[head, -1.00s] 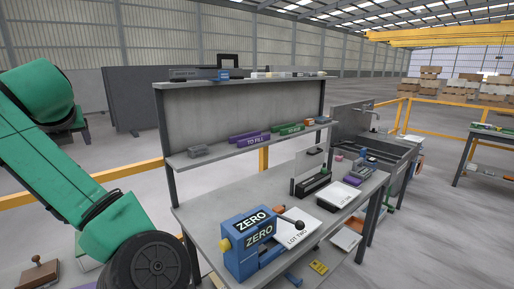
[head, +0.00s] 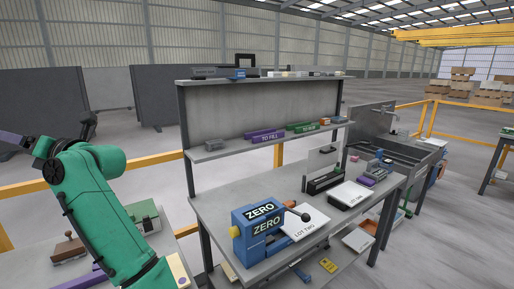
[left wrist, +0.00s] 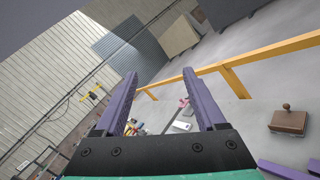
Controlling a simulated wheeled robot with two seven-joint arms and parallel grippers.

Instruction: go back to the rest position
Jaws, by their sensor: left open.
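My left gripper (left wrist: 160,74) is open and empty in the left wrist view, its two purple fingers apart with nothing between them. In the head view my green left arm is raised and bent at the left, clear of the workbench (head: 222,208), and part of the gripper (head: 14,138) shows at the left edge. My right arm and gripper do not show in any view.
A blue ZERO device (head: 258,232) and a LOT TWO sheet (head: 305,222) are on the bench. Yellow railing (head: 150,162) runs behind the arm. A brown stamp-like block (head: 68,250) and green case (head: 146,215) are at lower left. A sink (head: 398,142) stands at the right.

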